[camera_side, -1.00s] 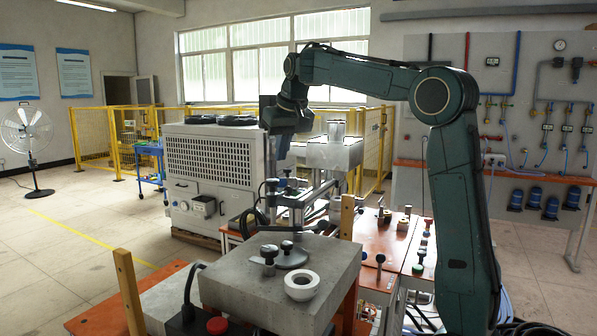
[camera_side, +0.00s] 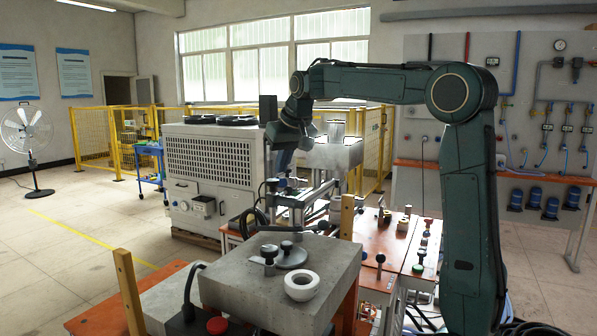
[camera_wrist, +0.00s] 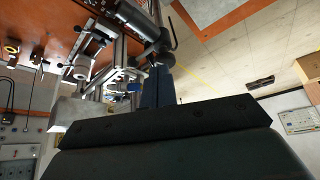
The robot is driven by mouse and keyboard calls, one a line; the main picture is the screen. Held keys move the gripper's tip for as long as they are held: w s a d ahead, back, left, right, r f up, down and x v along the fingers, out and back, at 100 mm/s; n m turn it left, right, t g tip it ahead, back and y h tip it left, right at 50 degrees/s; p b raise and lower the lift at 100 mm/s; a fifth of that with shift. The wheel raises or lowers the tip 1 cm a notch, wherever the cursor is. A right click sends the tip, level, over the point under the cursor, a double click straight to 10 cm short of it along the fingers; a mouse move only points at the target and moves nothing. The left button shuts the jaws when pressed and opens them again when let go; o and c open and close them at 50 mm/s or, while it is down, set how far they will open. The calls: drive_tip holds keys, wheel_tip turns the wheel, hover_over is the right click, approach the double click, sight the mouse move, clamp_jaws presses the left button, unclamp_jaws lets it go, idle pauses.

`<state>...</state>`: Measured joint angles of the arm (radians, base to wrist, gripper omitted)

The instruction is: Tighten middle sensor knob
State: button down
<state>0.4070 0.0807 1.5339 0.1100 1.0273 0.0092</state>
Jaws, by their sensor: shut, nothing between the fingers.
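My gripper (camera_side: 280,176) hangs in the air in the side view, tilted down and to the left, near a metal clamp frame (camera_side: 300,196). In the wrist view my gripper (camera_wrist: 156,72) is a narrow dark shape with its fingers together and empty. Dark knobs (camera_side: 269,254) and (camera_side: 286,247) stand on a grey stone block in front, apart from my gripper. More small knobs (camera_side: 380,260) stand on the orange table at right. I cannot tell which one is the middle sensor knob.
The orange-topped table (camera_side: 372,278) holds several small fittings. A wooden post (camera_side: 129,290) rises at front left. A grey perforated cabinet (camera_side: 215,165) stands behind.

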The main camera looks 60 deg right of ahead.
drive_tip(key=shift+f, duration=1.95)
drive_tip(key=shift+w+d, duration=0.1)
drive_tip(key=shift+w, duration=0.25)
drive_tip(key=shift+w+a, duration=0.2)
drive_tip(key=shift+a, duration=0.1)
drive_tip(key=shift+s+a, duration=0.1)
drive_tip(key=shift+s+a, duration=0.15)
drive_tip(key=shift+s, duration=0.1)
idle(0.4)
wheel_tip(320, 180, up, 6)
idle(0.7)
